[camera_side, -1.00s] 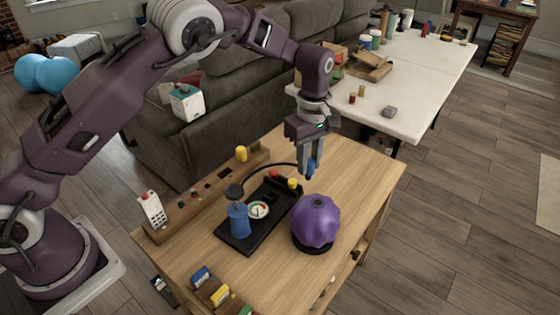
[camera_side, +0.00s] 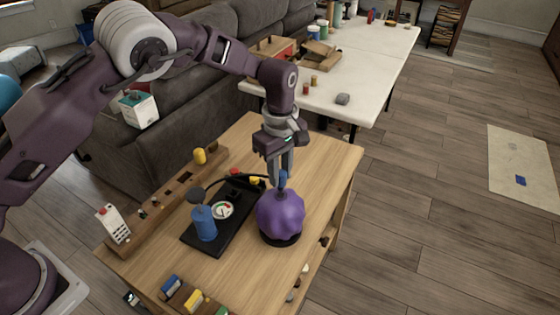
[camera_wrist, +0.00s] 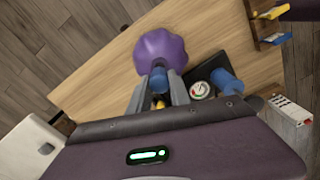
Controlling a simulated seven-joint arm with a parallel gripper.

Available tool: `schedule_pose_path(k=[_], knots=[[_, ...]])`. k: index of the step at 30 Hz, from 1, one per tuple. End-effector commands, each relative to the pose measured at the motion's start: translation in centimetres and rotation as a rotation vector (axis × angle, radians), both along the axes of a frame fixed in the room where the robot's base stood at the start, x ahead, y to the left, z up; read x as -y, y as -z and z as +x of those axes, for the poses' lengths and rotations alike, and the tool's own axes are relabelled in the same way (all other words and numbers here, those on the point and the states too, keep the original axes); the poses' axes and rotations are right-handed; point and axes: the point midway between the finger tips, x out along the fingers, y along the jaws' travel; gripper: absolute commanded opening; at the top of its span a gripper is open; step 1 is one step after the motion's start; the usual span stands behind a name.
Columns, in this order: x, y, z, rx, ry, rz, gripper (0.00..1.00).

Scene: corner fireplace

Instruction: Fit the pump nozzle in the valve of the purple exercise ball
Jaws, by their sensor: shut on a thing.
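The purple exercise ball (camera_side: 281,214) sits on a dark ring on the wooden table, its surface lobed and slack-looking. My gripper (camera_side: 283,172) points down over its top, shut on the blue pump nozzle (camera_side: 282,181). The nozzle tip is at the ball's upper edge; I cannot tell whether it is in the valve, which is hidden. In the wrist view the nozzle (camera_wrist: 158,82) sits between the fingers, overlapping the ball's edge (camera_wrist: 162,46). The blue pump (camera_side: 204,224) with a round gauge (camera_side: 222,210) stands on a black base, and a dark hose arches towards the nozzle.
A wooden rack (camera_side: 165,196) with a yellow piece and a white remote-like device (camera_side: 113,224) lines the table's left edge. Small coloured boxes (camera_side: 184,295) sit at the front edge. The tabletop between pump and front boxes is clear.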

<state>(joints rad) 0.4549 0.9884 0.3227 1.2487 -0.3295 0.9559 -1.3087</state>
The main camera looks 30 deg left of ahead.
Motion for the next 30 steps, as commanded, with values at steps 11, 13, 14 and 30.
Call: schedule_pose_path(k=[11,13,14,30], knots=[[-0.01,1.42,0.01,0.001,-0.001,0.0,0.0],[-0.01,1.42,0.01,0.001,-0.001,0.0,0.0],[-0.01,1.41,0.01,0.001,-0.001,0.0,0.0],[-0.01,1.4,0.01,0.001,-0.001,0.0,0.0]])
